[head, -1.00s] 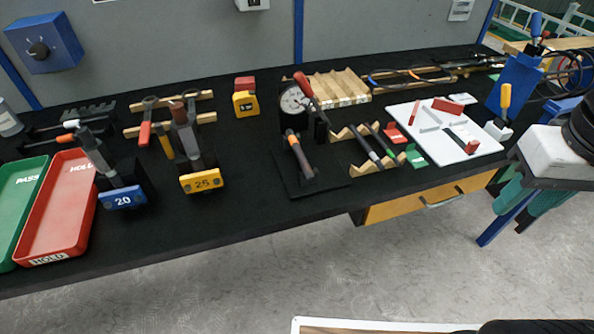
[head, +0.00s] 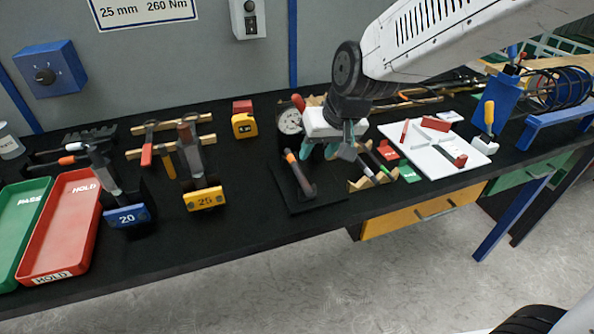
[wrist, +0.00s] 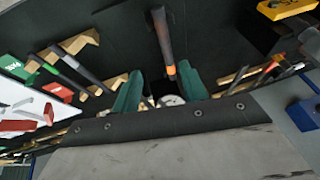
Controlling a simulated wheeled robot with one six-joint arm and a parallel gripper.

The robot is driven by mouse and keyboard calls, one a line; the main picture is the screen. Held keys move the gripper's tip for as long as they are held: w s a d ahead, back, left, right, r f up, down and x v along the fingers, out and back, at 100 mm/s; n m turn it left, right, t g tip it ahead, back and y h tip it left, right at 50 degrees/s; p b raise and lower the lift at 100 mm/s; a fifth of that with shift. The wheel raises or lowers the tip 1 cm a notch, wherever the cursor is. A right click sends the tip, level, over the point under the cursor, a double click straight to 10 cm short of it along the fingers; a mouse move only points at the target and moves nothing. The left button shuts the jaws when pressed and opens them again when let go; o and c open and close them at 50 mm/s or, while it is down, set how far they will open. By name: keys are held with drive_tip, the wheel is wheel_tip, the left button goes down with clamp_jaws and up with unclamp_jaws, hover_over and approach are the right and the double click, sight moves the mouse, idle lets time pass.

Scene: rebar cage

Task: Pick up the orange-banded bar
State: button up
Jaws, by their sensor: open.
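The orange-banded bar (head: 302,178) is dark with an orange band near its far end. It lies on a black base plate (head: 327,205) in front of the round dial gauge (head: 289,120). My gripper (head: 342,145) hangs just right of and behind the bar's banded end, with teal fingers apart and nothing seen held. I cannot tell the height gap between fingers and bar. My gripper partly hides the clamp beside the gauge in the head view.
A wooden rack (head: 388,180) with dark bars stands close to the right, beside a white board (head: 440,165). The yellow "25" stand (head: 205,199), blue "20" stand (head: 127,216) and red HOLD tray (head: 85,205) are to the left. The bench front is mostly clear.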

sight(299, 169)
drive_tip(key=x, duration=0.3)
drive_tip(key=a+x, duration=0.1)
drive_tip(key=x, duration=0.5)
drive_tip(key=shift+w+a+r, duration=0.15)
drive_tip(key=shift+w+r, duration=0.15)
drive_tip(key=shift+w, duration=0.05)
drive_tip(key=shift+c, duration=0.2)
clamp_jaws()
